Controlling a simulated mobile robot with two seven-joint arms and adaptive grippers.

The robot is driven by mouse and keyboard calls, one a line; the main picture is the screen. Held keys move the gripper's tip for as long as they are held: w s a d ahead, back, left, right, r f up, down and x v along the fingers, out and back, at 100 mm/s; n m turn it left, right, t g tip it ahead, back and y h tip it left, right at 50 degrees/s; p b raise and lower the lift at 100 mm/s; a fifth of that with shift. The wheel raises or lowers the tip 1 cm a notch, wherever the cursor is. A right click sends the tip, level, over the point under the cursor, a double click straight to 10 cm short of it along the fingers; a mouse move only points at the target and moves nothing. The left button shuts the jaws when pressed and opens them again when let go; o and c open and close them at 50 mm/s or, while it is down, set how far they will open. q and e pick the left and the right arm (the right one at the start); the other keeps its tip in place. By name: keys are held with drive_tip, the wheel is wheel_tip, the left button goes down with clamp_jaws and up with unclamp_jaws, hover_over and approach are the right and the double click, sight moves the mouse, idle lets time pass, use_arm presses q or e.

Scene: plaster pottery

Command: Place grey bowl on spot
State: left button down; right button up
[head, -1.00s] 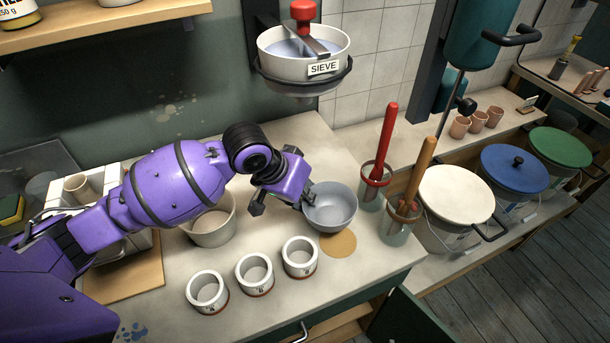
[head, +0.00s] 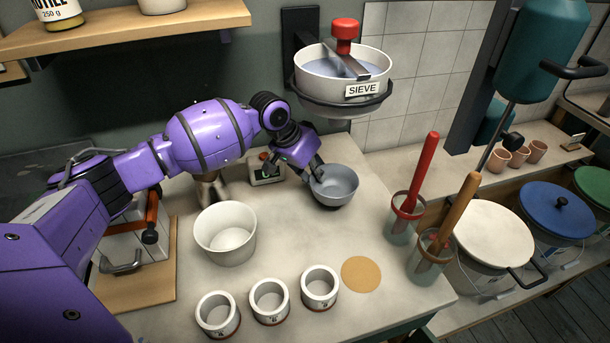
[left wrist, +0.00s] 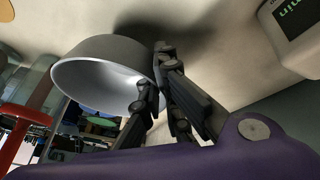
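The grey bowl (head: 333,187) is upright at the back of the counter, below and in front of the sieve. My left gripper (head: 315,170) is at its left rim. In the left wrist view the left gripper (left wrist: 155,82) has one finger inside the bowl (left wrist: 95,70) and one outside, closed on the rim. A dark shadow lies close by the bowl; I cannot tell whether its base touches the counter. The round tan spot (head: 361,274) lies bare on the counter, nearer the front than the bowl. My right gripper is out of view.
Three white cups (head: 269,300) stand left of the spot. A white tub (head: 226,236) stands behind them. Two jars with a red-handled (head: 424,165) and a wooden-handled tool (head: 456,210) stand to the right. A small scale-like device (head: 266,170) is behind the gripper. The sieve (head: 344,75) hangs above.

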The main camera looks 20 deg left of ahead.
use_arm(q)
drive_tip(key=shift+w+a+r, duration=0.15)
drive_tip(key=shift+w+a, duration=0.05)
drive_tip(key=shift+w, duration=0.15)
drive_tip(key=shift+w+a+r, duration=0.1)
drive_tip(key=shift+w+a, duration=0.05)
drive_tip(key=shift+w, duration=0.1)
wheel_tip(320, 180, down, 4)
drive_tip(key=b, duration=0.2)
drive_tip(key=shift+b, duration=0.3)
drive_tip(key=shift+w+r, duration=0.1)
drive_tip(key=shift+r, duration=0.35)
drive_tip(key=c, duration=2.5)
unclamp_jaws()
drive_tip(key=shift+f, duration=0.2)
drive_tip(key=o, duration=0.5)
drive_tip(key=shift+r, duration=0.15)
drive_tip(key=p+v, duration=0.1)
drive_tip(key=v, duration=1.1)
